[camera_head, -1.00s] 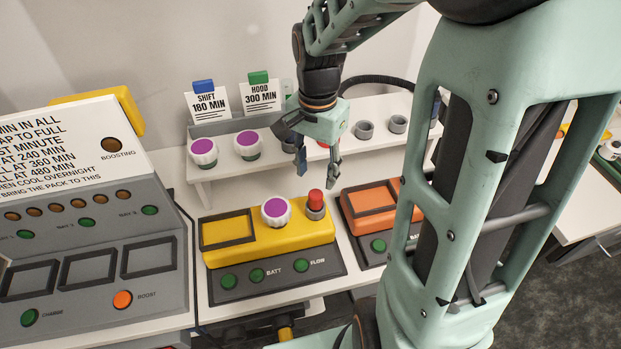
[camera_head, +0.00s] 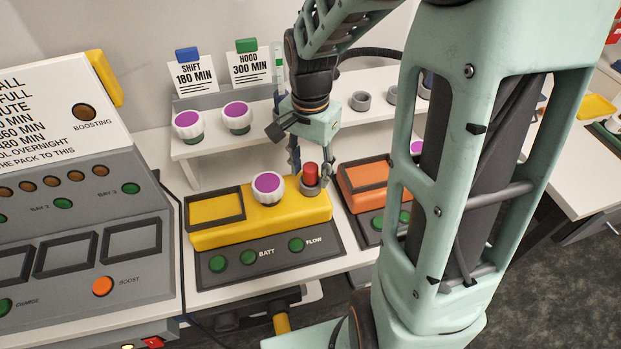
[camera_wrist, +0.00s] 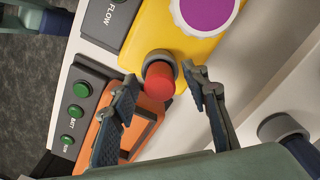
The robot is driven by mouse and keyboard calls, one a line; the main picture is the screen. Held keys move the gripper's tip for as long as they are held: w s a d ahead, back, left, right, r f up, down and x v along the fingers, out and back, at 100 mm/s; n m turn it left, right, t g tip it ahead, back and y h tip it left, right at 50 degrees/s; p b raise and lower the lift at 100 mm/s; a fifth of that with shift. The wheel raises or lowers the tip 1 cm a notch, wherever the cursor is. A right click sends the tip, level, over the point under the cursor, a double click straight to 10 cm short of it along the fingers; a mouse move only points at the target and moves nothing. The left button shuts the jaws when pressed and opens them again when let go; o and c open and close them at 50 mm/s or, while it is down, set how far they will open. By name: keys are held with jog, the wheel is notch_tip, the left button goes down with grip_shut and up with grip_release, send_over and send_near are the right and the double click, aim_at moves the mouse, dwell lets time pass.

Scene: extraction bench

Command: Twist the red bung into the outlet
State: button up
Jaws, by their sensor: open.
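The red bung (camera_head: 311,173) stands upright in the grey outlet (camera_head: 311,189) at the right end of the yellow unit (camera_head: 262,219). How far it is seated cannot be told. My gripper (camera_head: 308,176) is open, pointing down, with one finger to each side of the bung in the head view. In the wrist view the bung (camera_wrist: 159,81) shows ahead of the gap between the open fingers (camera_wrist: 168,93), with the grey collar (camera_wrist: 156,60) behind it. I see no clear contact between the fingers and the bung.
A purple-topped white knob (camera_head: 268,187) sits just left of the outlet. An orange unit (camera_head: 365,182) stands close on the right. Behind is a white shelf (camera_head: 210,151) with more knobs, empty grey collars (camera_head: 361,101) and cards. A grey charger (camera_head: 90,240) fills the left.

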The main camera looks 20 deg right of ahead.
jog(key=n+p, duration=0.1)
jog(key=n, duration=0.1)
jog(key=shift+r+n, duration=0.15)
jog(key=shift+n, duration=0.15)
jog(key=n+p, duration=0.1)
jog(key=n, duration=0.3)
jog(key=shift+n, duration=0.3)
jog(key=n+p, duration=0.1)
jog(key=n, duration=0.3)
jog(key=shift+n+p, duration=0.3)
jog(key=shift+p, duration=0.1)
jog(key=n+p, duration=0.1)
jog(key=n, duration=0.2)
